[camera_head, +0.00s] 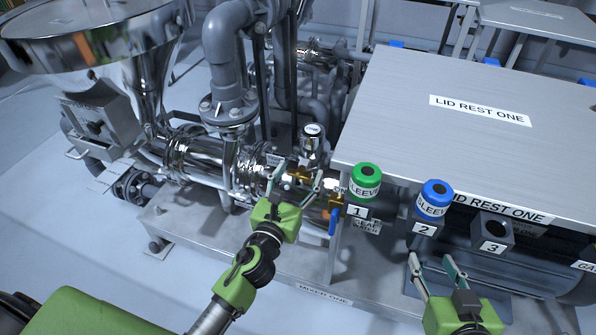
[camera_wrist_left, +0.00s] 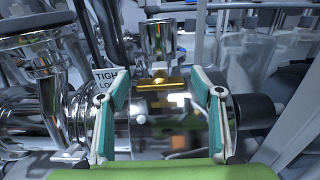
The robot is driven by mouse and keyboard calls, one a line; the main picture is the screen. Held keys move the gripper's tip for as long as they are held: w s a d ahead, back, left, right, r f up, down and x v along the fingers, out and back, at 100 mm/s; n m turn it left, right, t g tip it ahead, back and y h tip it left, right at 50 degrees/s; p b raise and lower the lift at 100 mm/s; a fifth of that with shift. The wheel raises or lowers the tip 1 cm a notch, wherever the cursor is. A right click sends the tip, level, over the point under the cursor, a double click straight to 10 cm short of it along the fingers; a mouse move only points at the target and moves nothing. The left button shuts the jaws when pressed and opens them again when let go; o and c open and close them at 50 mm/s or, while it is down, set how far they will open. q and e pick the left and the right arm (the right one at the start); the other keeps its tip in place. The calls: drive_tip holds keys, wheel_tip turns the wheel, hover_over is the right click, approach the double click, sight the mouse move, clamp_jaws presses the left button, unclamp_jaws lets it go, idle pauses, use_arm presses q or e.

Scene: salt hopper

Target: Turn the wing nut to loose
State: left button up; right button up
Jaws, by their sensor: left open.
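The wing nut (camera_head: 299,174) is a brass-coloured piece on the shiny pipework, below a small capped fitting. In the left wrist view the wing nut (camera_wrist_left: 163,84) shows as a horizontal gold bar between my fingertips, with gaps on both sides. My left gripper (camera_head: 298,170) is open around the view of it; I cannot tell how far the tips are from it in depth. A label (camera_wrist_left: 110,78) reading "TIGH…" and "LO…" is partly hidden behind the left finger. My right gripper (camera_head: 437,264) is open and empty at the lower right, away from the nut.
A steel table marked LID REST ONE (camera_head: 400,110) stands to the right. A green sleeve (camera_head: 365,182) and a blue sleeve (camera_head: 434,197) sit at its front edge, beside an empty holder 3 (camera_head: 491,232). A blue-handled valve (camera_head: 334,220) is close to my left gripper.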

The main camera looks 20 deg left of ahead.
use_arm(q)
drive_tip(key=c, duration=1.1)
